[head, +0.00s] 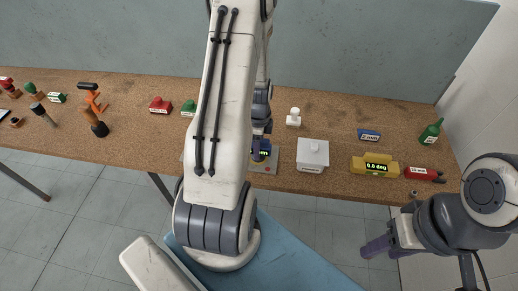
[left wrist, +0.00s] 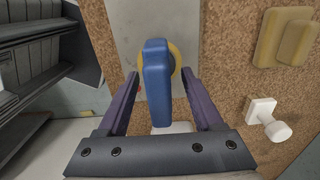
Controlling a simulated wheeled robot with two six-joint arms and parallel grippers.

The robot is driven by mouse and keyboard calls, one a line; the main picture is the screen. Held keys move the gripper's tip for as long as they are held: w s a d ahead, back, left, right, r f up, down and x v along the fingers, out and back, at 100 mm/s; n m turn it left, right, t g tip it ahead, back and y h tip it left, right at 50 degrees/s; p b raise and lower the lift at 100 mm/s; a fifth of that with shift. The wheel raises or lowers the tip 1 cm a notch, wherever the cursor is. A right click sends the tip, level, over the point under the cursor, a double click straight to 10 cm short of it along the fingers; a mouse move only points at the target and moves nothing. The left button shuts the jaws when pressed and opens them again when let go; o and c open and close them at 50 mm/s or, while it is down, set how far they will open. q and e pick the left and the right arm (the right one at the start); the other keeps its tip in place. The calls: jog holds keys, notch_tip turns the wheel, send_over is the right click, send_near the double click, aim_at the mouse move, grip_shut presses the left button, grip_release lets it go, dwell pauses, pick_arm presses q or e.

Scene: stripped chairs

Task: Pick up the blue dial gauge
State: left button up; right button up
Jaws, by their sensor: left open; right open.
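The blue dial gauge (head: 262,148) stands on a grey plate (head: 270,168) near the front edge of the brown workbench, partly hidden by my left arm in the head view. In the left wrist view the blue gauge (left wrist: 157,85) is upright between the two purple fingers of my left gripper (left wrist: 159,73), with gaps on both sides. A yellow round part shows behind it. My left gripper is open around the gauge and not clamped on it. My right gripper (head: 378,247) is open and empty, low in front of the bench at the right.
A pale box (head: 313,153) stands close right of the gauge, with a white knobbed block (head: 293,117) behind. Several tools lie left.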

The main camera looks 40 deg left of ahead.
pick_arm(q)
jog(key=shift+f, duration=0.45)
grip_shut()
jog(key=shift+r, duration=0.1)
